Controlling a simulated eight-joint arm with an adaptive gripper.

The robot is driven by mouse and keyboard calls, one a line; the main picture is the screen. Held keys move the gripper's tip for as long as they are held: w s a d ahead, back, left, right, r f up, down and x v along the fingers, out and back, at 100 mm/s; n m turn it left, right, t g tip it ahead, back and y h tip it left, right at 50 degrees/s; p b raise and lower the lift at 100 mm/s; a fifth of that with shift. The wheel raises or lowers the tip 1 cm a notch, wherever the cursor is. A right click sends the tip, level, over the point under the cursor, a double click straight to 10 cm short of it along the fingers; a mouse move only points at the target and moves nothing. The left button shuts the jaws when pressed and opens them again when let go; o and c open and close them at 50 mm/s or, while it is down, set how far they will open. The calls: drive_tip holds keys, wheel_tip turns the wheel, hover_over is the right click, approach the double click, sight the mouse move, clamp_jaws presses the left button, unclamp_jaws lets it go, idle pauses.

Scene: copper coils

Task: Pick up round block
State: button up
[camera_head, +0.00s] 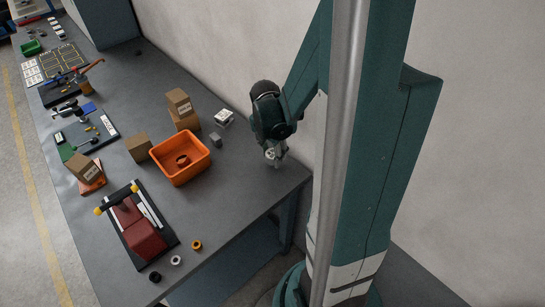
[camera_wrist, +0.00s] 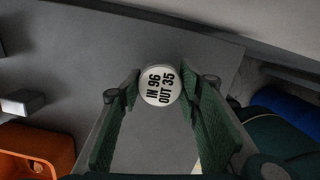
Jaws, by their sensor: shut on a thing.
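A round block (camera_wrist: 160,86), white on top with black print "IN 96 OUT 35", sits between my fingertips in the wrist view. My gripper (camera_wrist: 160,88) is shut on it, with one green-padded finger on each side. In the head view my gripper (camera_head: 273,157) points down over the right end of the grey table. The block shows there only as a small pale patch at the fingertips. I cannot tell whether it touches the table.
A red machine (camera_head: 143,238) and several small rings lie in front. The table around my gripper is clear.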

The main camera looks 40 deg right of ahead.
sight(273, 153)
drive_tip(key=shift+r+p, duration=0.6)
drive_tip(key=shift+r, duration=2.95)
